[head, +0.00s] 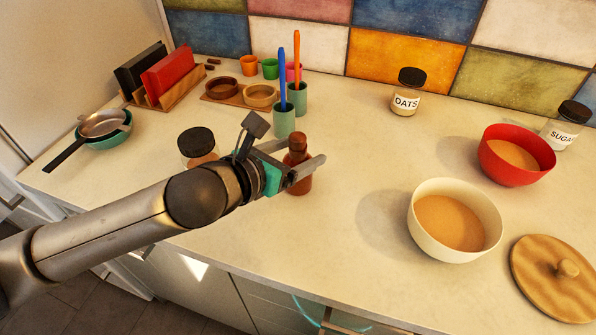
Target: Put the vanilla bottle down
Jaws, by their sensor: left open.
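The vanilla bottle (298,152) is a small brown bottle with a reddish-brown cap. It appears to stand upright on the pale counter, left of the picture's middle. My left gripper (306,165) reaches in from the left, and its fingers are around or beside the bottle. The gripper is open. Its near finger crosses in front of the bottle and hides part of its middle. I see no label on the bottle. My right gripper does not show.
A dark-lidded jar (197,143) stands behind my left arm. Green cups (284,122) with blue and orange utensils stand behind the bottle. A cream bowl (430,243), a red bowl (492,166) and a wooden lid (540,293) are at right. The counter (345,150) right of the bottle is clear.

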